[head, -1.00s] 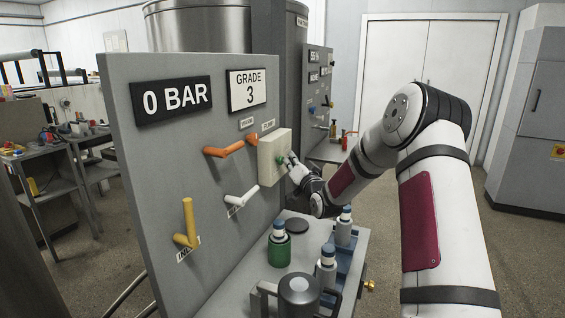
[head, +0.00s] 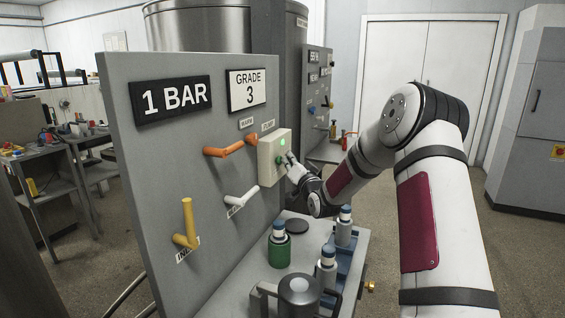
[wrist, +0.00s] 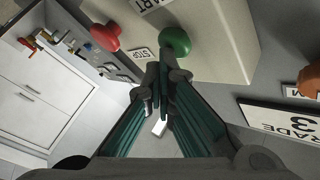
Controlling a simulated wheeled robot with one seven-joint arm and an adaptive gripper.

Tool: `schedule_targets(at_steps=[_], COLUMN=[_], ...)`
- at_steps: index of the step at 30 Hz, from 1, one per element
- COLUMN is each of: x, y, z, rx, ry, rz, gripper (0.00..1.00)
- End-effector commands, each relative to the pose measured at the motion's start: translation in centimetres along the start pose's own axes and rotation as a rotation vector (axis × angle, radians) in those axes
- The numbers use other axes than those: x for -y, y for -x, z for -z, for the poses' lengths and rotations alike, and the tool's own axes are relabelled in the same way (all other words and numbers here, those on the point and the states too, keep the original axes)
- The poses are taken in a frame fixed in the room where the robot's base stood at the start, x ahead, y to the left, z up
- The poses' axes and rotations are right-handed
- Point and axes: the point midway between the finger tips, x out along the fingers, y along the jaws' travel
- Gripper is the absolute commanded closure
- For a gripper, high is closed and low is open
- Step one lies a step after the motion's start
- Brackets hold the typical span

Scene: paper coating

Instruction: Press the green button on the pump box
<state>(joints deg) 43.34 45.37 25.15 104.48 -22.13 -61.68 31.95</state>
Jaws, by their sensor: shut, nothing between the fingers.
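The cream pump box (head: 267,168) is fixed to the grey panel (head: 150,170). A small lamp (head: 282,142) on its front glows green. The green button (wrist: 174,41) shows in the wrist view, beside the red button (wrist: 106,33) with a STOP label. My gripper (wrist: 163,78) is shut and empty, its fingertips just by the green button. I cannot tell whether they touch it. In the head view my gripper (head: 290,159) is at the front of the box. The pressure display (head: 171,98) reads 1 BAR.
An orange lever (head: 224,149), a white lever (head: 241,196) and a yellow lever (head: 187,224) stick out of the panel. Below stand a green-based bottle (head: 279,247) and other bottles on a bench. Floor to the right is open.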

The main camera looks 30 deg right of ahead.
Motion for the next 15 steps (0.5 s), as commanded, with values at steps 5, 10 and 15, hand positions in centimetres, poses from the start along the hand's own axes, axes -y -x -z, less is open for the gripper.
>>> schedule_targets(at_steps=[5, 10, 15], x=[-0.3, -0.7, -0.9], y=[0.5, 1.2, 1.3], z=[0.3, 0.8, 0.8], rx=[0.002, 0.002, 0.001], ry=[-0.001, -0.001, -0.001], rz=[0.000, 0.000, 0.000], gripper=[1.00, 1.00, 1.00])
